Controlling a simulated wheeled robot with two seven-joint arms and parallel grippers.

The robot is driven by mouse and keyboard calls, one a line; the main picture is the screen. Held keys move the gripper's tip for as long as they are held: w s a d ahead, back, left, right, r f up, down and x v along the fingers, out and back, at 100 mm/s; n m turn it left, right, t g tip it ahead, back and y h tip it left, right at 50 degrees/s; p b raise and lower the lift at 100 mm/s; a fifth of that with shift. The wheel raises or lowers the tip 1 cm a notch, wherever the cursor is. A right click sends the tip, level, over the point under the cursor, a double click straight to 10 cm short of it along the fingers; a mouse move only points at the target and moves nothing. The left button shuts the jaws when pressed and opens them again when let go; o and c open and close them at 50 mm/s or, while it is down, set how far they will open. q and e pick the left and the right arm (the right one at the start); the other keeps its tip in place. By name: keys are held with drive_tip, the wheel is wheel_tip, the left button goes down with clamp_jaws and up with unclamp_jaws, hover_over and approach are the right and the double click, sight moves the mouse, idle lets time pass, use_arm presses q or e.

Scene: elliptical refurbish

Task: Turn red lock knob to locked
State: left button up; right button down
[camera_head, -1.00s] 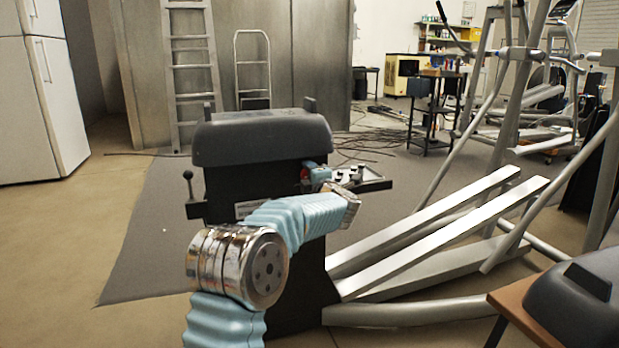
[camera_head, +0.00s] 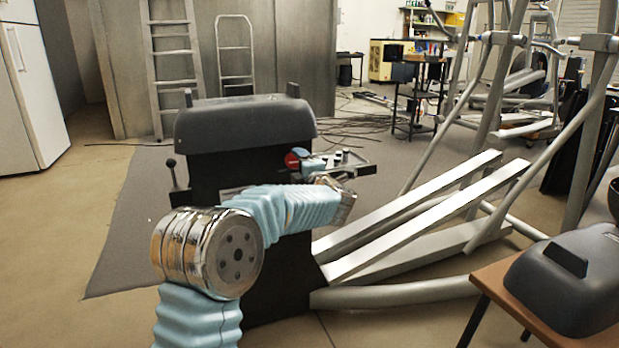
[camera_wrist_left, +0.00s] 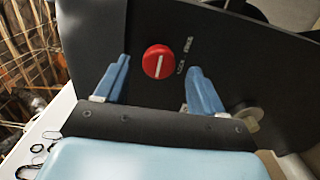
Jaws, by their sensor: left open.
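The red lock knob (camera_wrist_left: 157,62) is round with a white line across its face, set on a dark panel (camera_wrist_left: 225,40). In the left wrist view it lies beyond and between the two blue fingers of my left gripper (camera_wrist_left: 157,85). The gripper is open and the fingers do not touch the knob. The white line stands nearly upright in that view. Small white lettering (camera_wrist_left: 185,57) is beside the knob. In the head view the red knob (camera_head: 293,160) shows on the right side of the dark machine housing (camera_head: 245,122), next to my left gripper (camera_head: 310,161).
A lever with a ball tip (camera_head: 171,163) sticks out left of the housing. Pale rails (camera_head: 430,215) and metal tubes spread to the right. A wooden table (camera_head: 490,275) with a dark cover (camera_head: 575,280) stands at lower right. The floor left of the machine is clear.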

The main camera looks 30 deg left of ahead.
use_arm(q)
drive_tip(key=v, duration=0.9)
drive_tip(key=w+d+f+m+t+h, duration=0.1)
drive_tip(key=d+f+m+h, duration=0.2)
drive_tip(key=f, duration=0.4)
drive_tip(key=w+d+f+m+h, duration=0.1)
drive_tip(key=f+m+h, duration=0.1)
drive_tip(key=f+m, duration=0.45)
drive_tip(key=d+f+m+t+h, duration=0.1)
drive_tip(key=d+f+m+h, duration=0.15)
drive_tip(key=f, duration=0.55)
drive_tip(key=s+d+f+m+g+h, duration=0.1)
drive_tip(key=s+d+f+m+h, duration=0.15)
drive_tip(key=f, duration=0.45)
drive_tip(key=s+d+f+m+g+h, duration=0.2)
drive_tip(key=f+m, duration=0.1)
drive_tip(key=f, duration=0.4)
drive_tip(key=s+d+f+m+g+h, duration=0.4)
drive_tip(key=s+f, duration=0.5)
drive_tip(key=s, duration=0.5)
drive_tip(key=s+d+f+m+g+h, duration=0.2)
drive_tip(key=s+d+f+m+g, duration=0.45)
drive_tip(key=s, duration=0.65)
wheel_tip(320, 180, up, 14)
drive_tip(key=s+n+p, duration=0.1)
drive_tip(key=p, duration=1.6)
drive_tip(key=shift+s+r+n+t, duration=0.2)
drive_tip(key=shift+s+n+t, duration=0.1)
drive_tip(key=shift+n+t, duration=0.1)
